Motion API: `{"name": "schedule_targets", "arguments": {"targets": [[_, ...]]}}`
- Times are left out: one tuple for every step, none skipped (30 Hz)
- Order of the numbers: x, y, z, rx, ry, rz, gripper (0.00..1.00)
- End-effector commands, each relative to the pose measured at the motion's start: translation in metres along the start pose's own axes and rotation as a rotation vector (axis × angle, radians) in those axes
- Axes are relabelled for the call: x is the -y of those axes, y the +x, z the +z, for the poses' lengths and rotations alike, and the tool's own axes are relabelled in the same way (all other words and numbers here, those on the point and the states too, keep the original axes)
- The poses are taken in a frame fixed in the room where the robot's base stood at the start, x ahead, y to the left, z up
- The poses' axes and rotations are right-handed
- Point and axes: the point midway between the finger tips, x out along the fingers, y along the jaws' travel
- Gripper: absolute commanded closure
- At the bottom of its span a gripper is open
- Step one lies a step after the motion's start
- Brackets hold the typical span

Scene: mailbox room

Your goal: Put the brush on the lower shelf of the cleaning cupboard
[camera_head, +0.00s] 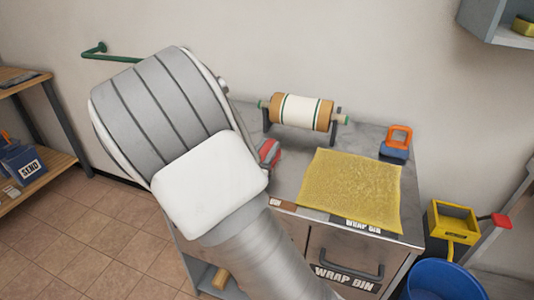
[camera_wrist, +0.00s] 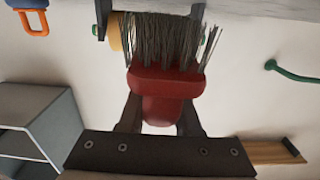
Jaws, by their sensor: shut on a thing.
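My gripper (camera_wrist: 160,112) is shut on the brush (camera_wrist: 168,82), which has a red body and dark grey bristles. In the wrist view the bristles point to the top of the picture. In the head view my arm hides the gripper and most of the brush; a small red part (camera_head: 269,152) shows at the arm's edge, over the counter. A grey open cupboard (camera_head: 483,22) on the wall is cut off at the upper right. It appears to be the grey unit with two compartments (camera_wrist: 42,128) at the left of the wrist view. I see no label on it.
The counter holds a paper roll on a stand (camera_head: 300,112), a yellow mesh sheet (camera_head: 350,190) and an orange-handled blue thing (camera_head: 397,145). A blue bucket (camera_head: 440,283) and a yellow box (camera_head: 453,220) stand at the right. A green rail (camera_head: 120,57) is on the wall.

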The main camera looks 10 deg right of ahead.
Motion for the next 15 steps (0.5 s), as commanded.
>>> {"name": "schedule_targets", "arguments": {"targets": [[0.000, 0.000, -0.015, -0.002, 0.005, 0.000, 1.00], [0.000, 0.000, -0.022, -0.001, 0.006, 0.000, 1.00], [-0.011, -0.001, -0.023, 0.000, 0.002, 0.003, 1.00], [-0.018, -0.002, -0.026, 0.000, 0.001, 0.003, 1.00], [-0.024, -0.003, -0.030, 0.000, 0.001, 0.003, 1.00], [-0.032, -0.004, -0.035, 0.000, 0.002, 0.003, 1.00], [-0.038, -0.005, -0.039, 0.000, 0.002, 0.003, 1.00], [-0.045, -0.005, -0.042, 0.000, 0.002, 0.003, 1.00], [-0.053, -0.007, -0.047, 0.000, 0.003, 0.003, 1.00], [-0.059, -0.007, -0.051, 0.000, 0.003, 0.003, 1.00], [-0.064, -0.008, -0.054, -0.001, 0.003, 0.003, 1.00], [-0.072, -0.010, -0.058, 0.000, 0.003, 0.003, 1.00], [-0.077, -0.010, -0.062, 0.000, 0.003, 0.003, 1.00], [-0.083, -0.011, -0.065, 0.000, 0.003, 0.004, 1.00], [-0.090, -0.012, -0.070, 0.000, 0.003, 0.004, 1.00]]}}
